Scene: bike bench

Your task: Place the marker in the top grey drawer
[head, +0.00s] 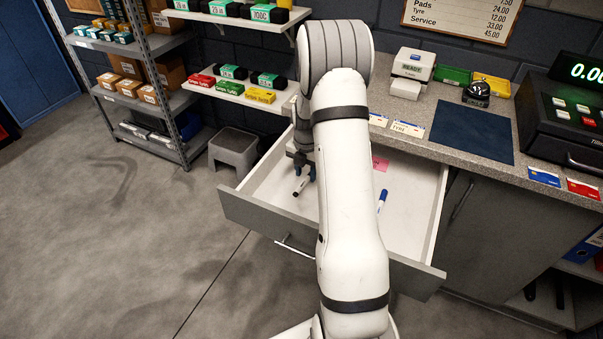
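The top grey drawer (270,219) is pulled open under the counter, with a white inside. My gripper (304,174) points down over the left part of the drawer. A dark-and-white marker (300,187) is at its fingertips, tilted. I cannot tell whether the fingers are closed on the marker or whether it touches the drawer floor. A blue-and-white marker or pen (382,201) lies in the drawer right of my arm. My arm hides the middle of the drawer.
A pink note (380,164) lies towards the drawer's back. The counter (430,105) above holds a dark blue mat (473,133), a bell (477,93) and a cash register (568,120). A grey step stool (233,150) stands left of the drawer. The floor in front is clear.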

